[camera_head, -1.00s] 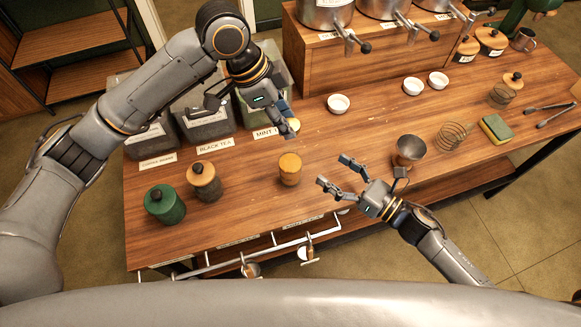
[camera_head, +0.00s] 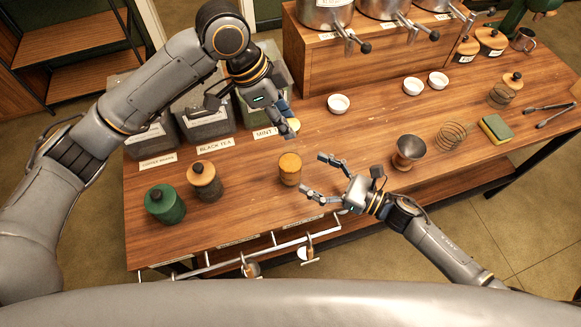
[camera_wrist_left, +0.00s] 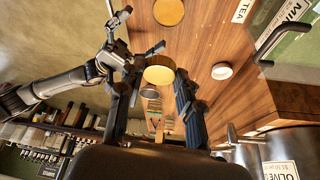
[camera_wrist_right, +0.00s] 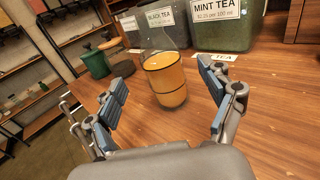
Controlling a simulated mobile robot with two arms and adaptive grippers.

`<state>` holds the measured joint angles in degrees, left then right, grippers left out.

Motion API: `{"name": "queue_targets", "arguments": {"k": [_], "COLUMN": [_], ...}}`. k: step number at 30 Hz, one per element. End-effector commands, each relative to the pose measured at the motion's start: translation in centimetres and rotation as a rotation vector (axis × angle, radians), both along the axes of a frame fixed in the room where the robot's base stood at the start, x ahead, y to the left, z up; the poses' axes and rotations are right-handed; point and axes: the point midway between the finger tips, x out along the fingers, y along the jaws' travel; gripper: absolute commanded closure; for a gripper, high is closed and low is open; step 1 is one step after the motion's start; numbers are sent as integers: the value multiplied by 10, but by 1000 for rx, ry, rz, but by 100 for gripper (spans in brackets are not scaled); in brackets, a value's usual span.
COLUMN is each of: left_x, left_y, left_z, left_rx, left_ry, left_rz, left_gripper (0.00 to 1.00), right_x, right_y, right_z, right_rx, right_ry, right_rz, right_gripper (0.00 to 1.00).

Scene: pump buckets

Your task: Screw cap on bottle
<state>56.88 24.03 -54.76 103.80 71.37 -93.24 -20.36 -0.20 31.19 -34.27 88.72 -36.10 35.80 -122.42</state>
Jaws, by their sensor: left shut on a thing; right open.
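The bottle (camera_head: 290,170), an amber-filled jar, stands upright near the table's front. In the right wrist view the bottle (camera_wrist_right: 168,82) shows a clear upper part and stands ahead, between the lines of the fingers. My right gripper (camera_head: 312,175) is open and empty, just right of the bottle, its fingers pointing at it. My left gripper (camera_head: 288,118) is shut on the pale yellow cap (camera_head: 294,126), held behind the bottle. In the left wrist view the cap (camera_wrist_left: 159,72) sits at the fingertips, and the bottle's round top (camera_wrist_left: 168,12) shows apart from it.
A green jar (camera_head: 164,206) and a wooden-looking jar (camera_head: 204,182) stand left of the bottle. Labelled tea bins (camera_head: 205,118) line the back left. A white bowl (camera_head: 338,103) and a metal cup (camera_head: 409,152) stand to the right. A rail (camera_head: 275,248) runs along the front edge.

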Motion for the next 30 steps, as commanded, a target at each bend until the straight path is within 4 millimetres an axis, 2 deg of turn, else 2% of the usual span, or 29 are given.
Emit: {"name": "queue_targets", "arguments": {"k": [3, 10, 15, 24, 25, 26, 30], "left_x": [0, 0, 0, 0, 0, 0, 0], "left_y": [0, 0, 0, 0, 0, 0, 0], "left_z": [0, 0, 0, 0, 0, 0, 0], "left_rx": [0, 0, 0, 0, 0, 0, 0], "left_ry": [0, 0, 0, 0, 0, 0, 0], "left_rz": [0, 0, 0, 0, 0, 0, 0], "left_gripper": [74, 74, 74, 74, 74, 74, 74], "right_x": [13, 28, 33, 34, 34, 34, 34], "right_y": [22, 51, 60, 62, 62, 62, 61], "right_z": [1, 1, 0, 0, 0, 0, 0], "right_rx": [3, 2, -1, 0, 0, 0, 0], "right_ry": [-1, 0, 0, 1, 1, 1, 1], "right_rz": [0, 0, -1, -1, 0, 0, 0], "right_gripper": [18, 18, 18, 18, 20, 26, 55]}}
